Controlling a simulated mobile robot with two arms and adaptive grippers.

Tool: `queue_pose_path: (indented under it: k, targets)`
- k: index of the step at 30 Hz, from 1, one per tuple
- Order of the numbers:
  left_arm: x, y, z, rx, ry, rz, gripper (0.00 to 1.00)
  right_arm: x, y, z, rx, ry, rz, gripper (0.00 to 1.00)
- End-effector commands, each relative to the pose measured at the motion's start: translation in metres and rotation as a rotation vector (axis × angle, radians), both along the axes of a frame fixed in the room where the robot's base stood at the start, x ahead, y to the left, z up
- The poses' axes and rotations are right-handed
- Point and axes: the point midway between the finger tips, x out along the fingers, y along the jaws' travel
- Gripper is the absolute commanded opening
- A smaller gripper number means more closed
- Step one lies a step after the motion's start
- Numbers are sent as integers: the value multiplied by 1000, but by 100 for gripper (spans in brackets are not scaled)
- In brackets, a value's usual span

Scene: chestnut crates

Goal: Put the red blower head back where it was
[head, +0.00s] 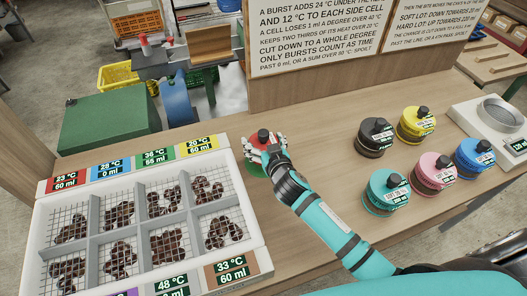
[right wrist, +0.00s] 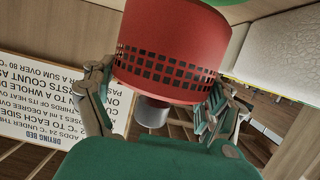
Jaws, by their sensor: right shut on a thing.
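The red blower head (head: 254,139) is upright in my right gripper (head: 268,157), just right of the crate on the wooden table. In the right wrist view, upside down, the red blower head (right wrist: 170,45) shows its dark mesh band and grey knob between the fingers of my right gripper (right wrist: 160,105). A green round patch (head: 257,168) shows under it; I cannot tell whether the two touch. A white crate (head: 262,262) with wire-mesh compartments of chestnuts stands at the left, with coloured temperature and volume labels. My left gripper is not in view.
Black (head: 374,139), yellow (head: 415,127), pink (head: 433,176), blue (head: 474,160) and teal (head: 384,195) blower heads stand at the right. A scale (head: 485,122) stands beyond them. A board of rules (head: 320,85) rises behind. Table between crate and heads is fairly clear.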

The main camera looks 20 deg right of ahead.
Motion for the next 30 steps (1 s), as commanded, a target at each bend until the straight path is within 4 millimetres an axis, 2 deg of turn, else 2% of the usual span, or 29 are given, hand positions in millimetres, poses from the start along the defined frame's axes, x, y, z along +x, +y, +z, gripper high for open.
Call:
queue_pose_path:
  k: [3,9,21,22,24,30]
  targets:
    - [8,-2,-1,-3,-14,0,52,0,1,-12,0,-1,1,31]
    - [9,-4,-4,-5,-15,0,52,0,1,-36,2,-3,2,31]
    - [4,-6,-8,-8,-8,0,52,0,1,-42,2,-4,3,31]
    - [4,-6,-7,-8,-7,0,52,0,1,-42,2,-1,2,90]
    - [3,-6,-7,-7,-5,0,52,-1,1,-42,1,-1,2,99]
    - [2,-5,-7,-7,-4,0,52,0,1,-42,1,-1,2,100]
